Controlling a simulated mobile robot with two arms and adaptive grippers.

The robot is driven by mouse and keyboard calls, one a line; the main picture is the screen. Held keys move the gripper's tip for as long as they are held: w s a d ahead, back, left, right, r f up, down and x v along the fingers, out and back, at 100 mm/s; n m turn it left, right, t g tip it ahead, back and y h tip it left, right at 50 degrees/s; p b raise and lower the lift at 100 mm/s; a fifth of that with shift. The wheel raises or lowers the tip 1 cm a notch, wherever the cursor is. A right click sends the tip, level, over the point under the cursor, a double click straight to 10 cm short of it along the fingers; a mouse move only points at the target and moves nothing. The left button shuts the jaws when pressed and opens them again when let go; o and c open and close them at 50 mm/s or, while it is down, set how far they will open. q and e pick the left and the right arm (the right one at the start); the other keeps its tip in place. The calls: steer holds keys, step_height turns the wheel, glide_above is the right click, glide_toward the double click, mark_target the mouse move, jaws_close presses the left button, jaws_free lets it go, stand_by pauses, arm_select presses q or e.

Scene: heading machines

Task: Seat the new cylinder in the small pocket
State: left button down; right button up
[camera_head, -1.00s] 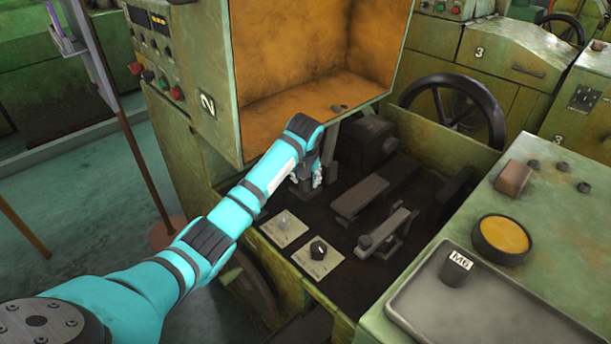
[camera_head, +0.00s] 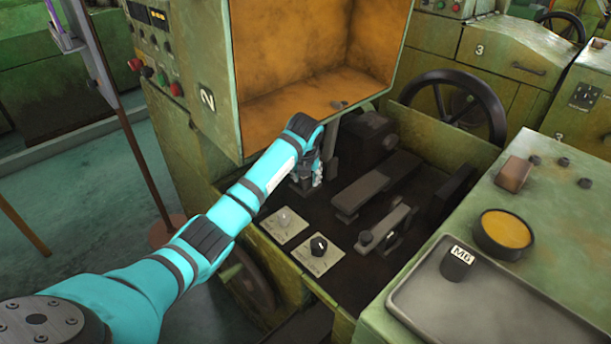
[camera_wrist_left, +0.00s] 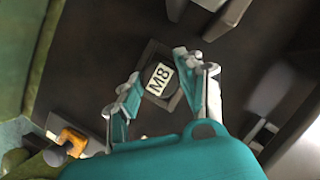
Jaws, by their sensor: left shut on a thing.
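A dark cylinder with a white M8 label (camera_wrist_left: 159,80) shows between the fingers in the left wrist view. My left gripper (camera_wrist_left: 160,74) has a finger on each side of it and is shut on it. A dark square block (camera_wrist_left: 150,50) lies around or under the cylinder; I cannot tell whether the cylinder is seated in it. In the head view my left gripper (camera_head: 306,184) points down at the dark machine bed, and its cylinder is hidden. A dark cylinder labelled M6 (camera_head: 456,266) stands in the grey tray (camera_head: 500,320) at the right. My right gripper is not in view.
An orange-lined hood (camera_head: 300,65) hangs close over the gripper. A dark bar (camera_head: 375,185), a lever block (camera_head: 385,232) and two knob plates (camera_head: 317,253) lie near it. A yellow-filled bowl (camera_head: 503,231) stands on the right bench. A handwheel (camera_head: 455,105) is behind.

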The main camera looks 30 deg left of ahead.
arm_select(q)
steer(key=shift+s+f, duration=0.35)
steer(key=shift+f, duration=0.25)
steer(key=c, duration=1.2)
jaws_free()
steer(key=shift+c, duration=0.2)
steer(key=o, duration=0.5)
steer(key=shift+w+d+f, duration=0.1)
steer(key=shift+w+f, duration=0.05)
steer(key=shift+f, duration=0.05)
steer(key=shift+r, duration=0.1)
